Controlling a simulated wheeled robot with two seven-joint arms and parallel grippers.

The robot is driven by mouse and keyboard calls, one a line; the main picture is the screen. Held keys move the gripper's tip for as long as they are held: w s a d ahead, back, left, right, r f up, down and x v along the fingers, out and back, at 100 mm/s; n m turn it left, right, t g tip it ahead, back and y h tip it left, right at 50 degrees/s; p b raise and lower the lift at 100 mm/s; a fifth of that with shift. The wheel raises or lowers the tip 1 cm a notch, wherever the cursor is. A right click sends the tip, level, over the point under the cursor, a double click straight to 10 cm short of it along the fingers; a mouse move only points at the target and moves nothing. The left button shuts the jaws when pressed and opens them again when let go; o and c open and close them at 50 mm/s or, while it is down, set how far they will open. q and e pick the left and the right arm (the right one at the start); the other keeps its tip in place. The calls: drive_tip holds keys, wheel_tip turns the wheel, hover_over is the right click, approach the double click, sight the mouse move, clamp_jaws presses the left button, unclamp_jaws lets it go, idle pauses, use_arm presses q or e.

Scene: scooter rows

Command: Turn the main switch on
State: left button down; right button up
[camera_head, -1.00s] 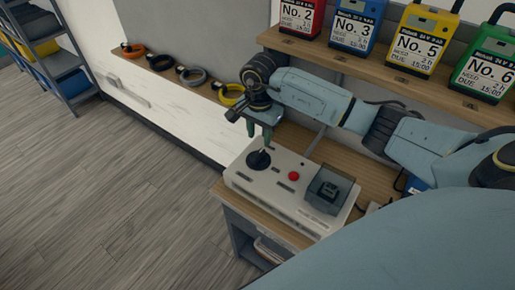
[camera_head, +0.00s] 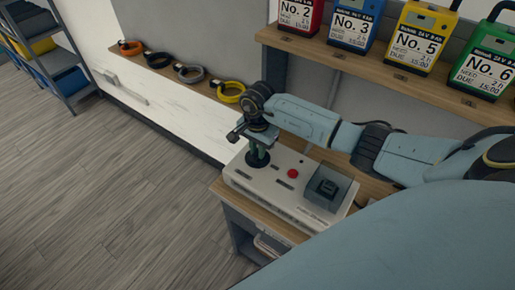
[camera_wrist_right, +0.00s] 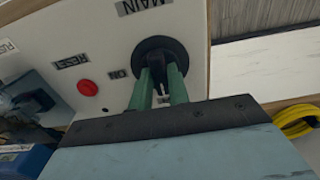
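The main switch is a round black knob on the white control box; its base shows in the head view (camera_head: 257,163). In the right wrist view the black knob (camera_wrist_right: 160,50) sits beside the labels MAIN and ON. My right gripper (camera_head: 258,154) is down over it, its green fingers pointing at the box. In the right wrist view the fingers (camera_wrist_right: 161,75) stand one on each side of the knob's dark handle, partly hiding it. Whether they press on it I cannot tell. My left gripper is not in view.
The control box (camera_head: 270,189) also has a red RESET button (camera_head: 292,174) and a dark square covered unit (camera_head: 326,190) to the right. It stands on a wooden bench. Numbered packs (camera_head: 426,38) stand on the upper shelf.

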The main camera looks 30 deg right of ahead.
clamp_jaws()
drive_tip(key=m+b, duration=0.1)
drive_tip(key=m, duration=0.2)
drive_tip(key=shift+d, duration=0.1)
drive_tip(key=m, duration=0.4)
drive_tip(key=shift+m+b, duration=0.3)
drive_tip(key=shift+b, duration=0.1)
drive_tip(key=m, duration=0.5)
drive_tip(key=shift+m, duration=0.3)
drive_tip(key=m, duration=0.4)
drive_tip(key=shift+m, duration=0.3)
